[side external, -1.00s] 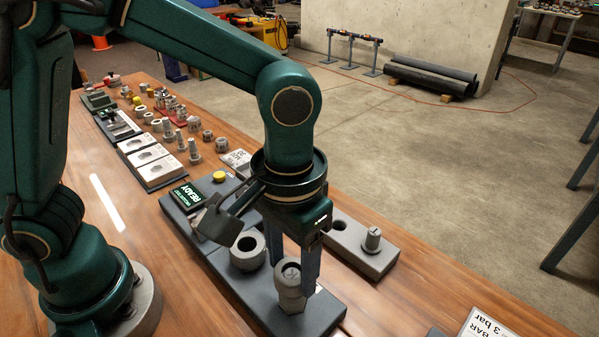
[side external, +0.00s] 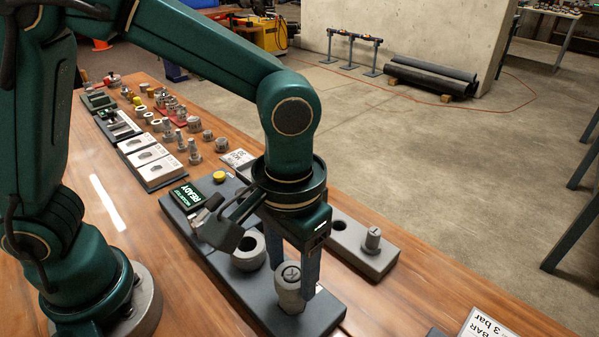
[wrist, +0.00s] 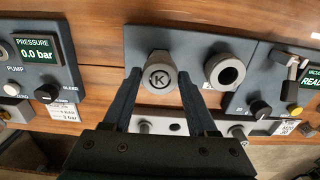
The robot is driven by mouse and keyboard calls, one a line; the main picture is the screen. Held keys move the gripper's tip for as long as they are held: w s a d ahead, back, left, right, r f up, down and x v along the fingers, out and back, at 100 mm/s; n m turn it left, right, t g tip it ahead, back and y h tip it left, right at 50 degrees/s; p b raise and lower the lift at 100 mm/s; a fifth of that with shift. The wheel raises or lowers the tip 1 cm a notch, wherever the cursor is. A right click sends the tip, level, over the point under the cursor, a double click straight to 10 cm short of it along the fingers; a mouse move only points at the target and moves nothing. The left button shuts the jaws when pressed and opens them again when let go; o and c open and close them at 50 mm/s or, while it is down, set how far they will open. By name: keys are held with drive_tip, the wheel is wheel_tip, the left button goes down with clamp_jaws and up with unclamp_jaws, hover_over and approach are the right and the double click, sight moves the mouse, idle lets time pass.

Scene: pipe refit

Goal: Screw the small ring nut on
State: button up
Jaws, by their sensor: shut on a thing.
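A grey upright fitting (side external: 291,300) stands on the dark block (side external: 232,291). Its round top bears a K and shows in the wrist view (wrist: 159,75). A grey ring, which I take as the small ring nut (wrist: 159,89), surrounds the K-marked face. My gripper (side external: 294,280) points down with its fingers on either side of this top, shut on the ring. The wrist view shows both fingers of my gripper (wrist: 158,80) flanking it. The threads and the seat under the ring are hidden.
A larger open grey ring (side external: 247,252) is beside the fitting on the same block. Behind, another grey block (side external: 345,243) has a hole and a short peg (side external: 372,239). A READY display (side external: 186,195) and yellow button (side external: 219,177) are nearby. Several loose fittings lie farther back.

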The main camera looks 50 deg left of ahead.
drive_tip(key=shift+f, duration=1.3)
idle(1.4)
drive_tip(key=m, duration=0.4)
drive_tip(key=shift+m, duration=1)
drive_tip(key=m, duration=0.2)
drive_tip(key=shift+m, duration=0.3)
drive_tip(key=m, duration=0.3)
